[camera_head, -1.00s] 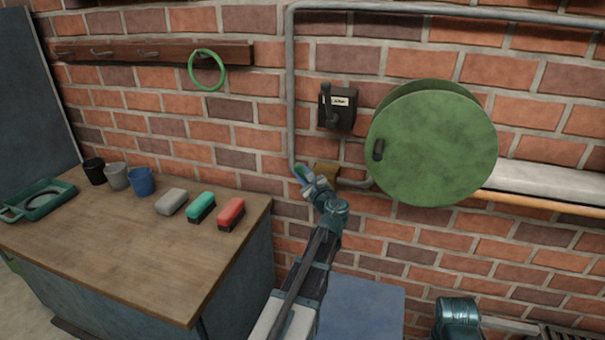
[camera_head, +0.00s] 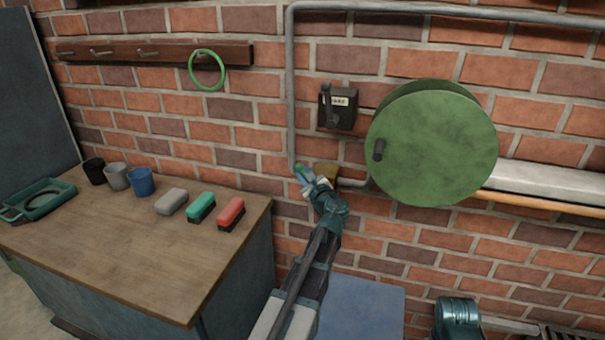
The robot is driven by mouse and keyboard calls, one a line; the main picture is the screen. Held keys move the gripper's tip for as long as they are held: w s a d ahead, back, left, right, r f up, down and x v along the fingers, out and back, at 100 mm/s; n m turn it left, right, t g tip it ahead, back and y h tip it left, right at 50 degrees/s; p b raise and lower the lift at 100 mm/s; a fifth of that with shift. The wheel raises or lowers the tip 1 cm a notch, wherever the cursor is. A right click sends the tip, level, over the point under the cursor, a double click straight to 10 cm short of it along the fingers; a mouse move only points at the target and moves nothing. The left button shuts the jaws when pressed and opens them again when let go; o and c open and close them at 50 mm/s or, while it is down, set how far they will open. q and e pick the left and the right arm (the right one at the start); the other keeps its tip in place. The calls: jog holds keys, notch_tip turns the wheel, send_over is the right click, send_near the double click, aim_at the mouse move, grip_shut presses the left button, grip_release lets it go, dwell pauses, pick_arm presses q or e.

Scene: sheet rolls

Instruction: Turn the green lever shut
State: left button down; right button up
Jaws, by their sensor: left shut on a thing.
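The green lever (camera_head: 298,170) sits on the grey pipe beside a brass valve body (camera_head: 327,171), low on the brick wall. Only a small green part of the lever shows; my gripper hides the rest. My left gripper (camera_head: 305,176) reaches up from below and is shut on the lever. My right gripper is not in view; a dark teal part of my right arm shows at the bottom right edge.
A large round green cover (camera_head: 433,147) stands out from the wall, right of the valve. A dark switch box (camera_head: 337,107) is above it. A wooden bench (camera_head: 130,245) with cups, brushes and a green tray (camera_head: 38,200) is at left. A green ring (camera_head: 207,70) hangs on a hook rail.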

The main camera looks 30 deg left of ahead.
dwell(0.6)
pick_arm(q)
notch_tip(320, 180, down, 6)
jog(key=a+n+g+h+p, duration=0.1)
jog(key=n+h+p, duration=0.4)
jog(key=n+h, duration=0.1)
jog(key=shift+s+a+f+g+h, duration=0.2)
jog(key=shift+a+g+h, duration=0.05)
jog(key=shift+g+h, duration=0.15)
dwell(0.5)
jog(key=c, duration=0.8)
grip_release()
jog(key=shift+o, duration=0.2)
